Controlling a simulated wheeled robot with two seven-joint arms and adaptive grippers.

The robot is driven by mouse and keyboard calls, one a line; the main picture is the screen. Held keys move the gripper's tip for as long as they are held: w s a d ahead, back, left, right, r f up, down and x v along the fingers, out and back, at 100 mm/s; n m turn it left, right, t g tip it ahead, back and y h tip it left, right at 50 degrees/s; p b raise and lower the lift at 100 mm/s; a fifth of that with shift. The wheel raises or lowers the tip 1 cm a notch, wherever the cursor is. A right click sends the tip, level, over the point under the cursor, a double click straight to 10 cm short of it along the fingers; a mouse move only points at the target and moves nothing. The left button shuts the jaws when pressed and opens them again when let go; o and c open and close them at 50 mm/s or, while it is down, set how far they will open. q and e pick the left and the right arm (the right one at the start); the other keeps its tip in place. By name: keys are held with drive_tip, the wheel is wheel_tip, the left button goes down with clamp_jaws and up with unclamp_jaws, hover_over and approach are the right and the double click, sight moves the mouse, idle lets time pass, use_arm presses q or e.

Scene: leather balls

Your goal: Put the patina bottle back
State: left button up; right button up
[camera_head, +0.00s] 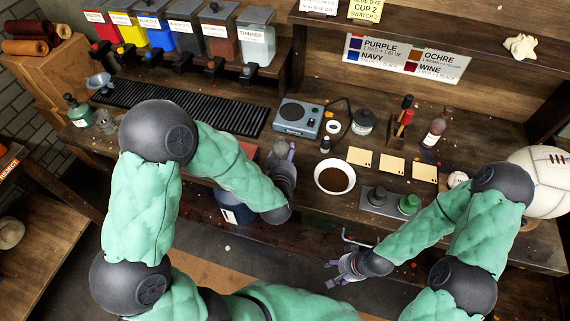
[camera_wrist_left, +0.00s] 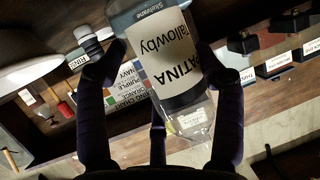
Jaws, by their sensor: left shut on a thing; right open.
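The patina bottle (camera_wrist_left: 165,55) is a clear bottle with a white label reading PATINA Tallowby, seen upside down in the left wrist view. My left gripper (camera_wrist_left: 155,65) is shut on it, one finger on each side. In the head view my left gripper (camera_head: 284,152) is over the bench's front area, left of the white bowl; its own wrist hides most of the hold, and I cannot make out the bottle there. My right gripper (camera_head: 338,272) is open and empty, low in front of the bench.
On the bench are a grey scale-like box (camera_head: 298,117), a white bowl with dark liquid (camera_head: 334,177), several tan cards (camera_head: 392,165), a reddish bottle (camera_head: 434,131) and a black drip grate (camera_head: 185,108). Dye dispensers (camera_head: 255,42) line the back. A green bottle (camera_head: 77,111) stands far left.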

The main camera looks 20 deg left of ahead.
use_arm(q)
drive_tip(key=shift+w+f, duration=0.2)
drive_tip(key=shift+f, duration=0.15)
drive_tip(key=shift+w+f+b, duration=0.15)
drive_tip(key=shift+f+b, duration=0.6)
drive_tip(key=shift+f, duration=0.8)
drive_tip(key=shift+f, duration=0.1)
drive_tip(key=o, duration=1.2)
drive_tip(key=shift+f, duration=0.1)
drive_tip(key=shift+r, duration=0.3)
drive_tip(key=p+v, duration=0.2)
drive_tip(key=v, duration=1)
drive_tip(key=shift+f+p, duration=0.15)
drive_tip(key=shift+p, duration=0.25)
